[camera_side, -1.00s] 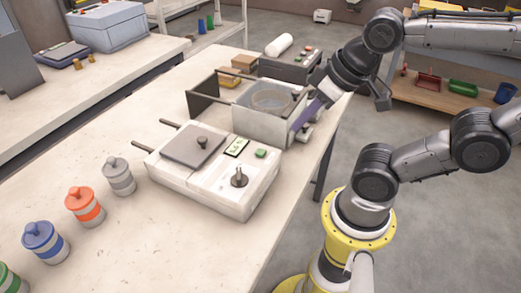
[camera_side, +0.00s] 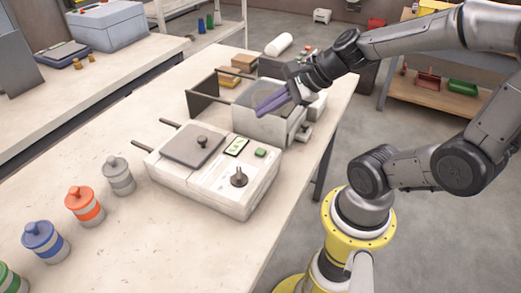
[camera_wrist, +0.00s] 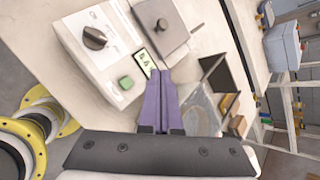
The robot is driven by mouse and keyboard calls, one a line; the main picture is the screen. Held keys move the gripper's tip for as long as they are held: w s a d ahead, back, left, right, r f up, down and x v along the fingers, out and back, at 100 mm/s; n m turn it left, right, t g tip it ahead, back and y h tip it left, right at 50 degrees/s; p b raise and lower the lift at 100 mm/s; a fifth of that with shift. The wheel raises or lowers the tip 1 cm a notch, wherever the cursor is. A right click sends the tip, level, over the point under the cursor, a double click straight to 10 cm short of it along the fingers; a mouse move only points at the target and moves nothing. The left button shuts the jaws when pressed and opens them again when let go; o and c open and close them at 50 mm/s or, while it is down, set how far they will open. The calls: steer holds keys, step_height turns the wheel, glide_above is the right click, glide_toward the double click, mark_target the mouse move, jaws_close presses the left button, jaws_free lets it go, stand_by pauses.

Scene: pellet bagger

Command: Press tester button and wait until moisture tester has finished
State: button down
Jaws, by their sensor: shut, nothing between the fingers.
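The moisture tester (camera_side: 205,173) is a white box on the table with a grey lid (camera_side: 191,146), a small green display (camera_side: 236,147), a green button (camera_side: 260,153) and a dark knob (camera_side: 239,178). The wrist view also shows the button (camera_wrist: 126,82), display (camera_wrist: 145,61) and knob (camera_wrist: 95,38). My gripper (camera_side: 266,107) has purple fingers, shut and empty, above the grey open-topped box behind the tester. In the wrist view the fingertips (camera_wrist: 160,75) appear just right of the button, apart from it. The display's text is too small to read.
The grey box (camera_side: 262,125) with a round pan stands behind the tester. Several lidded canisters, such as the orange one (camera_side: 85,205), line the table's left side. The front middle of the table is clear. A second bench (camera_side: 90,75) stands at the left.

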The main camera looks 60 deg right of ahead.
mark_target(265, 151)
stand_by(0.4)
steer(key=shift+f, duration=4.4)
steer(key=shift+f, duration=0.4)
steer(key=shift+f, duration=0.5)
steer(key=shift+r, duration=0.9)
steer(key=shift+r, duration=0.15)
steer(key=shift+r, duration=2.4)
